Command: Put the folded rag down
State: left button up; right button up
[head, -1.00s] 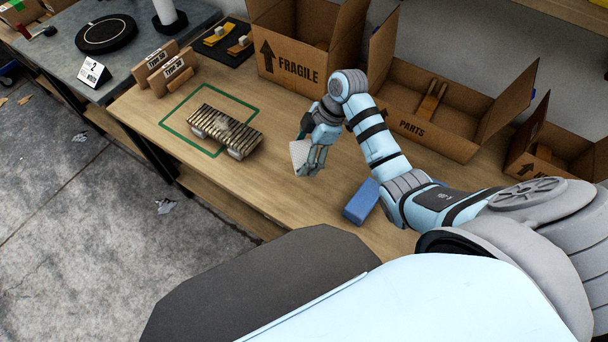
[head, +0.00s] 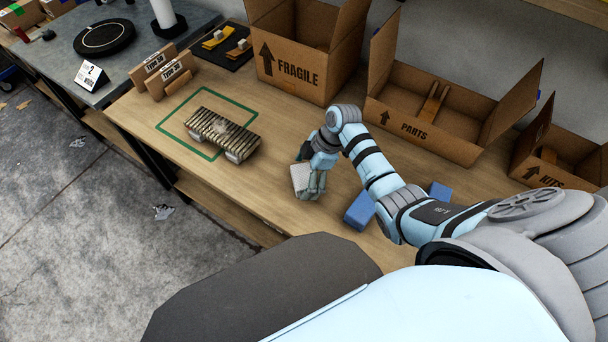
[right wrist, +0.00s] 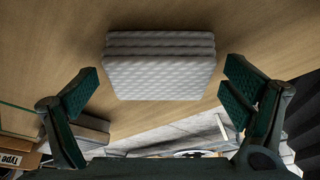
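The folded rag (head: 300,178) is a white, textured, layered pad on the wooden workbench, just below my right gripper (head: 311,186). In the right wrist view the rag (right wrist: 160,68) lies between and beyond the two dark green fingers of my right gripper (right wrist: 160,103). The fingers are spread wide, with a clear gap on each side of the rag. It appears to rest on the wood, though its contact edge is partly hidden in the head view. My left gripper is out of view.
A ribbed metal block (head: 223,134) lies partly inside a green outline (head: 177,138). A blue block (head: 360,211) sits right of the gripper. Cardboard boxes marked FRAGILE (head: 295,70) and PARTS (head: 414,128) stand behind. Bare wood (head: 250,190) lies left of the rag.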

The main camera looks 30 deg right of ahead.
jog(key=p+v, duration=0.3)
jog(key=v, duration=0.9)
